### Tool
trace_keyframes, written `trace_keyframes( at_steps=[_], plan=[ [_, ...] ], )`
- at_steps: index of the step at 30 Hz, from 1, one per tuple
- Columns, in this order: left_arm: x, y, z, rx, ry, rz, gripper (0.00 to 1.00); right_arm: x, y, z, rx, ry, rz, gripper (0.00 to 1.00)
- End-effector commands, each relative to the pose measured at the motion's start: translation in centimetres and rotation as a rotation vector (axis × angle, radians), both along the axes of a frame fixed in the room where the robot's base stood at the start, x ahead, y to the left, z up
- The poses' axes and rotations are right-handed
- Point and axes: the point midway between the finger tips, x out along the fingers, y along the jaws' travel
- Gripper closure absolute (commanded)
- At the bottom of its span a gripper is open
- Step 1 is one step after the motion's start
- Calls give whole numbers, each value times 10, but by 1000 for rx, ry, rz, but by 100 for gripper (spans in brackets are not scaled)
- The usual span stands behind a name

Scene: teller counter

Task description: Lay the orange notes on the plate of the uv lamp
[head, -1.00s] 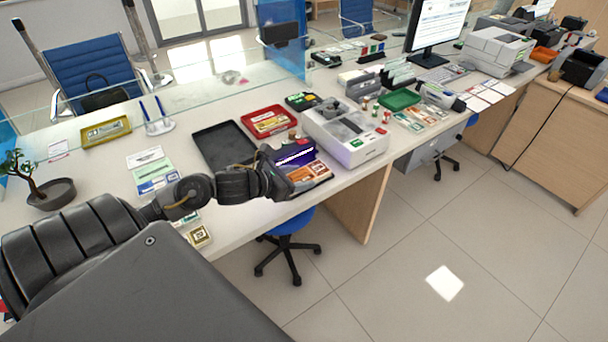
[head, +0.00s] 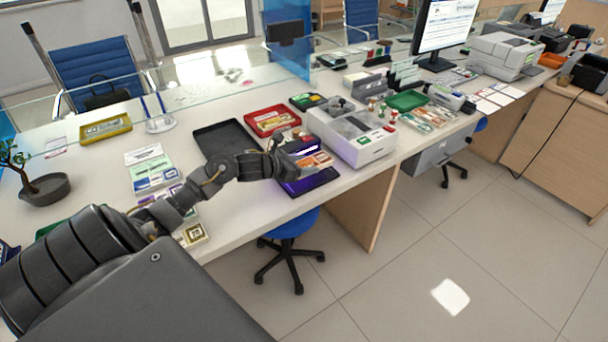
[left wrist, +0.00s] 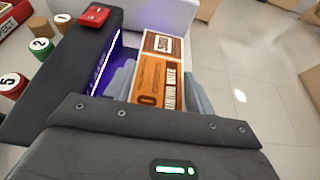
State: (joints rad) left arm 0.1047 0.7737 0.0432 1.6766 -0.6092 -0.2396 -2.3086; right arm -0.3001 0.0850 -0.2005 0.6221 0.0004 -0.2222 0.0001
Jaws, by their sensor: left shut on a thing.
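The orange notes (head: 318,161) are a banded stack between the fingers of my left gripper (head: 301,160). In the left wrist view the notes (left wrist: 158,82) lie flat between the two grey fingers, which press their sides. The uv lamp has a dark housing with a bright violet tube (left wrist: 105,65), left of the notes in that view. Its dark plate (head: 312,183), tinted violet, shows below the notes in the head view. The notes look held above the plate, though the gap is hard to judge. My right gripper is in neither view.
A white counting machine (head: 375,150) stands right of the lamp. A red tray (head: 293,116) and an empty black tray (head: 222,150) lie behind and left. Stamps, one a green-topped stamp (left wrist: 40,45), stand beside the lamp. The counter's front edge is close by.

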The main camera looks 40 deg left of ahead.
Motion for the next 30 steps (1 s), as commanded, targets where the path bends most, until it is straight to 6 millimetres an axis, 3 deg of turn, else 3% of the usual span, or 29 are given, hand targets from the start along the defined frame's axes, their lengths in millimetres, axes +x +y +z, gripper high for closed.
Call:
trace_keyframes(
  at_steps=[2,7,21,22,27,30],
  plan=[
    [5,4,-16,-4,1,2,70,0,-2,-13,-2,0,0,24],
    [4,3,-36,-3,1,2,70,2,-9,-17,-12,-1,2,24],
    [4,3,-41,0,0,1,70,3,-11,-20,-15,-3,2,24],
    [4,3,-41,0,1,0,45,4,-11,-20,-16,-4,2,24],
    [4,3,-40,-1,1,0,24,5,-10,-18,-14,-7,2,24],
    [4,3,-40,-1,1,0,24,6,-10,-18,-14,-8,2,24]
  ],
)
